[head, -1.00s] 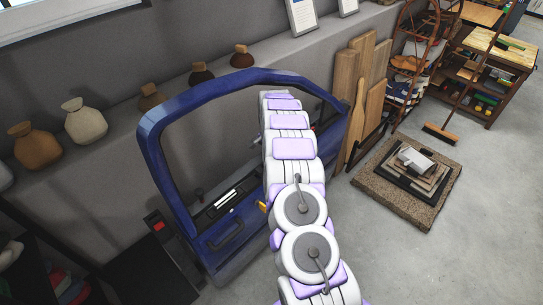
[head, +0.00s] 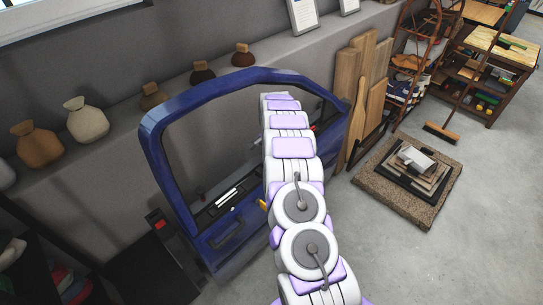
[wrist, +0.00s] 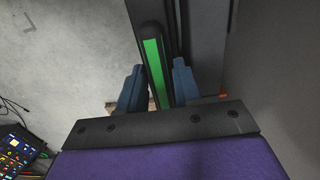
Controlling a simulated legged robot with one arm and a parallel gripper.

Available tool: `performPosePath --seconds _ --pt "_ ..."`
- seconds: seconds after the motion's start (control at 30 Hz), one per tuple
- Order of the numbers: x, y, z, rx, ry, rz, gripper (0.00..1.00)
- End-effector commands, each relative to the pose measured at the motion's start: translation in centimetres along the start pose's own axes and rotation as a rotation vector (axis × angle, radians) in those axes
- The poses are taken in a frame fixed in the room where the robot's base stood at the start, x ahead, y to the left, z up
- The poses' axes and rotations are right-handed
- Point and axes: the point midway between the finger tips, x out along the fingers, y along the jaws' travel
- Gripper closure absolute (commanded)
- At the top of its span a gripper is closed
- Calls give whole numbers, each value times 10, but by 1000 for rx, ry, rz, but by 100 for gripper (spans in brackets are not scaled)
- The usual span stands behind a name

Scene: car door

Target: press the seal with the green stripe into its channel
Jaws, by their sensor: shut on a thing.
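The seal with the green stripe (wrist: 153,68) is a dark, round-ended strip. In the wrist view it stands between the two blue-grey fingers of my gripper (wrist: 157,84), which is shut on it. A dark grey strip of the door frame (wrist: 203,40) runs close along the seal's right side. I cannot tell whether the seal lies in its channel. In the head view the blue car door (head: 225,84) stands upright behind my arm. My arm hides the gripper and the seal there.
Wooden boards (head: 345,85) lean on the wall right of the door. A pile of flat pieces (head: 416,165) lies on a mat on the floor. A dark bench (head: 150,270) is at lower left.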

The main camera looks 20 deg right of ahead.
Motion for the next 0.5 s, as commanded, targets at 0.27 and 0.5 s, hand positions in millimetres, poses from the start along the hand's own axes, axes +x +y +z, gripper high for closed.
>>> performPosePath --seconds 0.27,0.5 --pt "6 0 0 0 0 0 100" --pt "12 0 0 0 0 0 100"
